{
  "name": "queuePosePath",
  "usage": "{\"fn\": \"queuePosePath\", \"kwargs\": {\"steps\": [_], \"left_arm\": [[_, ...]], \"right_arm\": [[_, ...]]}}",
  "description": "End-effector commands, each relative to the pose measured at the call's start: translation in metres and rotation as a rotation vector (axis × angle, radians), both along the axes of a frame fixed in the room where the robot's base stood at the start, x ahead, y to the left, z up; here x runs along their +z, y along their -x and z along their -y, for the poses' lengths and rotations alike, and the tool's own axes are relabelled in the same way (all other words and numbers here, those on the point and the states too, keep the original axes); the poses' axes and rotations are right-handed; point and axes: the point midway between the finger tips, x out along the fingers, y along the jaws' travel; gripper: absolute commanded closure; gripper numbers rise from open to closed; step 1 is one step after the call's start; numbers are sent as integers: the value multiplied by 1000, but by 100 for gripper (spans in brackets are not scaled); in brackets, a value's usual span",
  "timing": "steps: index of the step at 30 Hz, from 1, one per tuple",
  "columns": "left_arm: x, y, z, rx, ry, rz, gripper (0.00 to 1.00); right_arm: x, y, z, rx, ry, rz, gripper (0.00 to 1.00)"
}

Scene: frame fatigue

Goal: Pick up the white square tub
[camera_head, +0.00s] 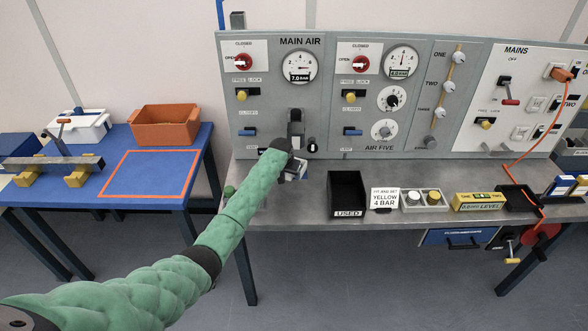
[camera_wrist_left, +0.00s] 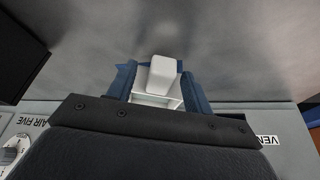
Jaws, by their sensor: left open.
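A small white square-topped thing, which looks like the white square tub (camera_wrist_left: 163,75), stands between my left gripper's two blue fingers in the left wrist view. My left gripper (camera_wrist_left: 157,92) is open around it, one finger on each side; whether either finger touches it I cannot tell. In the head view my green left arm reaches to the workbench, and the left gripper (camera_head: 292,172) is low over the bench in front of the panel. The arm and wrist hide most of the tub there. My right gripper is in neither view.
A black bin marked USED (camera_head: 347,193) stands just right of the left gripper. Further right are a white sign (camera_head: 384,198), a tray with yellow caps (camera_head: 423,201) and a yellow level box (camera_head: 478,201). The grey panel (camera_head: 265,110) rises behind. A blue table (camera_head: 120,155) stands left.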

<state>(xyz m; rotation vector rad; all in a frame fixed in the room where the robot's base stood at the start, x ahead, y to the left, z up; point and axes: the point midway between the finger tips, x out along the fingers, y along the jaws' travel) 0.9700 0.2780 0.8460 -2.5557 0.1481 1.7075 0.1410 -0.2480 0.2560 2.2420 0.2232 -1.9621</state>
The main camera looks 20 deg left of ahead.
Motion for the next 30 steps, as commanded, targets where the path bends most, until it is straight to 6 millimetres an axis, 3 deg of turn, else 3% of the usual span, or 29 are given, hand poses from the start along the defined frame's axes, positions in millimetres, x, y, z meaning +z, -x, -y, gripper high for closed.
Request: {"fn": "queuePosePath", "kwargs": {"steps": [9,16,18,30], "left_arm": [[-4,-1,0,0,-1,1,49],[-4,-1,0,0,-1,0,92],[-4,-1,0,0,-1,1,100],[2,-2,0,0,-1,2,100]], "right_arm": [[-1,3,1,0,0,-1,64],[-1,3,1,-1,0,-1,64],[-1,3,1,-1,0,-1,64],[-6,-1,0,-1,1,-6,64]]}}
